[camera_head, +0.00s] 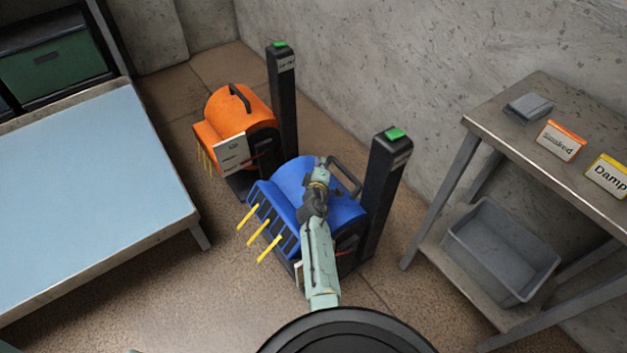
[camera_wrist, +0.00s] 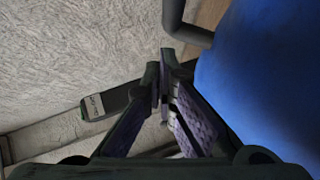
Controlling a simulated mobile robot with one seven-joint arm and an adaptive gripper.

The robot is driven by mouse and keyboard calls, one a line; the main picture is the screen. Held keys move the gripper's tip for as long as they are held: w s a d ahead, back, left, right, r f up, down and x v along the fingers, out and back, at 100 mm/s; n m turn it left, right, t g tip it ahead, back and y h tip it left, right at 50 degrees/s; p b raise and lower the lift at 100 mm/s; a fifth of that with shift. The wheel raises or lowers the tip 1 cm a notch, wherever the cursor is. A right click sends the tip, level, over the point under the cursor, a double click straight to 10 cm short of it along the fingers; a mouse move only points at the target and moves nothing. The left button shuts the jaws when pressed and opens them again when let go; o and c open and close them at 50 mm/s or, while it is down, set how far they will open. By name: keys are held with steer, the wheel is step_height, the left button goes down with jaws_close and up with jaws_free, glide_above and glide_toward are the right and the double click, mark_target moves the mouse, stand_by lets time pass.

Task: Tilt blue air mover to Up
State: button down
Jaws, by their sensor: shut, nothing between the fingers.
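The blue air mover (camera_head: 300,182) stands on the floor near the middle of the head view. Its vent with yellow strips faces lower left. Its dark handle (camera_head: 345,177) rises at the upper right of the blue housing. My arm reaches over the housing and hides part of it. My gripper (camera_wrist: 163,62) is shut and empty. In the wrist view its fingertips lie just left of the dark handle (camera_wrist: 187,28), with the blue housing (camera_wrist: 265,75) at the right. I cannot tell whether the fingers touch the handle.
A black post (camera_head: 384,195) with a green top stands right behind the blue air mover. An orange air mover (camera_head: 238,112) stands behind left. A light-blue-topped table (camera_head: 85,210) is at left. A metal table (camera_head: 515,125) with signs and a grey bin (camera_head: 500,250) is at right.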

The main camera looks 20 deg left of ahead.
steer(key=v, duration=0.3)
steer(key=p+v, duration=0.1)
steer(key=v, duration=0.3)
steer(key=r+p+v, duration=0.1)
steer(key=v, duration=0.2)
steer(key=shift+s+a, duration=0.15)
steer(key=shift+s, duration=0.05)
